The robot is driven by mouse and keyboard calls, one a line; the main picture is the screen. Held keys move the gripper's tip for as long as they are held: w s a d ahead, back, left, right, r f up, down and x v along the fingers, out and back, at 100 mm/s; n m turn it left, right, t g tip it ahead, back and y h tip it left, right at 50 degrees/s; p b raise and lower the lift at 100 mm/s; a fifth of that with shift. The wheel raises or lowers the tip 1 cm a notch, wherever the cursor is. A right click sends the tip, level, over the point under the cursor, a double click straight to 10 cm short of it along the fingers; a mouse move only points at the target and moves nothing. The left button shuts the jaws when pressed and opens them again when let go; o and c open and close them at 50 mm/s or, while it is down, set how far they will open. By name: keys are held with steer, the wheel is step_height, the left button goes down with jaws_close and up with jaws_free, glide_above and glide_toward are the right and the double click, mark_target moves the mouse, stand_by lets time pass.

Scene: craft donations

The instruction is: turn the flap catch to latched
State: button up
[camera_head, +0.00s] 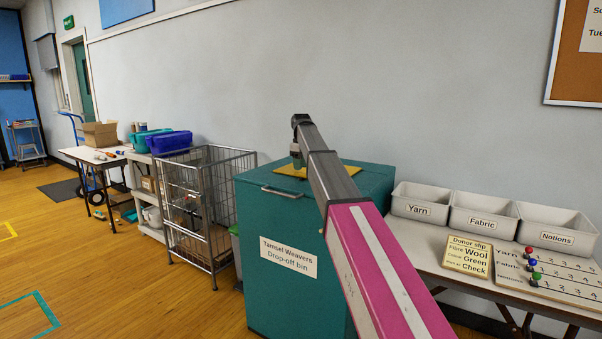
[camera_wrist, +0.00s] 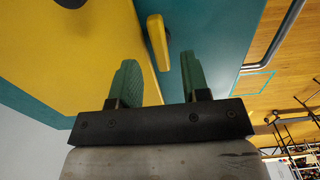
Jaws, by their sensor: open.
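The teal drop-off bin (camera_head: 262,215) stands in the middle of the head view, with a yellow flap (camera_head: 345,166) on its top. In the wrist view the yellow flap (camera_wrist: 60,60) fills the left side. The flap catch (camera_wrist: 158,42) is a small yellow bar on the teal top beside the flap's edge. Its long side runs roughly along that edge. My gripper (camera_wrist: 160,70) is open, with its two green fingers either side of the catch's near end in the picture. I cannot tell whether they touch it. In the head view my gripper (camera_head: 296,158) is above the flap, and the catch is not discernible.
A metal handle (camera_head: 280,191) is on the bin's front. A wire cage trolley (camera_head: 207,205) stands to the left. At right, a table holds Yarn (camera_head: 419,211), Fabric and Notions trays and a donor slip (camera_head: 468,255). The wall is close behind the bin.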

mark_target(301, 173)
steer(key=shift+f, duration=1.7)
jaws_close()
